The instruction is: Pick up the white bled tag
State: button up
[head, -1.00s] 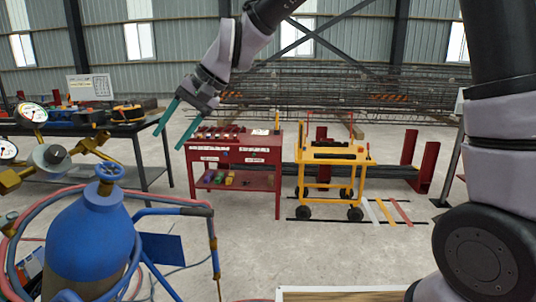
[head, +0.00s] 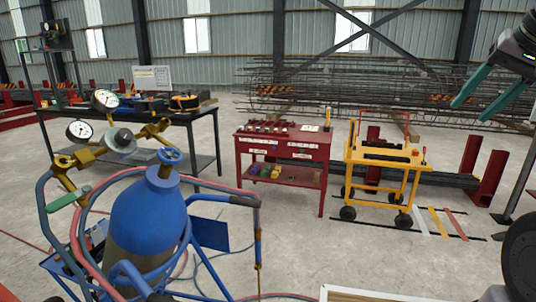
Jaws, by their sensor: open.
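I cannot pick out the white bled tag with certainty. Several small items, too small to identify, lie on top of the red workbench (head: 322,170) in the middle of the head view. Among them is a flat whitish piece (head: 311,128) near its right end. White labels (head: 297,144) are on the bench's front. My gripper (head: 470,111) is at the upper right, its two green fingers apart with nothing between them. It is in the air, to the right of the red bench and the yellow cart in the picture, and touches nothing.
A blue gas cylinder (head: 148,220) with hoses and gauges fills the near left. A dark table (head: 205,158) with tools stands behind it. A yellow wheeled cart (head: 384,158) stands right of the red bench. Rebar cages (head: 350,92) lie behind. Concrete floor (head: 300,245) is open in front of the bench.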

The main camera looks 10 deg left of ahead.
aim_at(97, 236)
jog(key=u, duration=1.8)
